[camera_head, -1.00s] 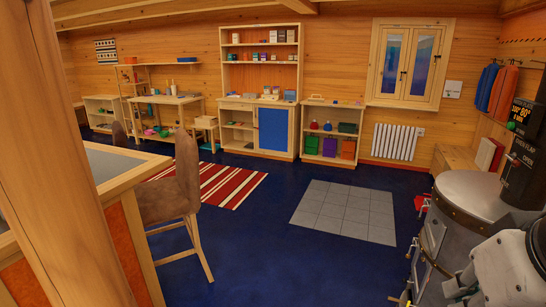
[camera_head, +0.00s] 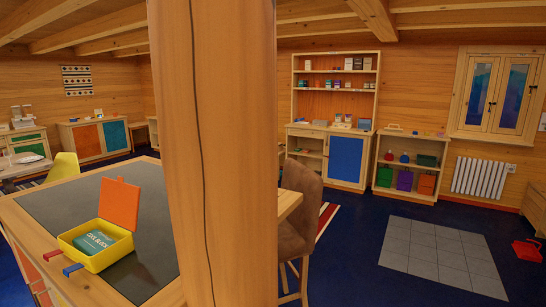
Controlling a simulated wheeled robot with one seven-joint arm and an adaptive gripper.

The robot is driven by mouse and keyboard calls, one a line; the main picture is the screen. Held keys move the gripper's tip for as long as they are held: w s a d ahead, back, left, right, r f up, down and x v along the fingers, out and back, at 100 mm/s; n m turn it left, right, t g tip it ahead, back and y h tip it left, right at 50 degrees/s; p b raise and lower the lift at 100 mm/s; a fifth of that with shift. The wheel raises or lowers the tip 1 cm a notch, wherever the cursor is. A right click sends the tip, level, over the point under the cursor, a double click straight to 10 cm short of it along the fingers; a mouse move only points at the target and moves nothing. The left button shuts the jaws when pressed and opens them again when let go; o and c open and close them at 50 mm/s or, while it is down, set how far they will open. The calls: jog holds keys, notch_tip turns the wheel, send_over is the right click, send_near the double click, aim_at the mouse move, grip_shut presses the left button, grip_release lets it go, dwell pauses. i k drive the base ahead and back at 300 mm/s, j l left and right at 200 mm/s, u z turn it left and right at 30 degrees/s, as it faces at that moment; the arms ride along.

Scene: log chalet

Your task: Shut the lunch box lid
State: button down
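The lunch box (camera_head: 104,252) is yellow and sits on the dark inset top of a wooden counter at the lower left of the head view. Its orange lid (camera_head: 120,203) stands open, raised roughly upright along the back side. A teal block with white lettering (camera_head: 96,243) lies inside the box. My gripper is not in view.
A thick wooden post (camera_head: 213,150) stands between the counter (camera_head: 150,215) and a brown chair (camera_head: 300,232). Blue floor and grey tiles (camera_head: 440,252) lie open to the right. A red dustpan-like item (camera_head: 528,251) lies at the far right.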

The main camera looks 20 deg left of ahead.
aim_at(119, 200)
jog(key=j, duration=2.8)
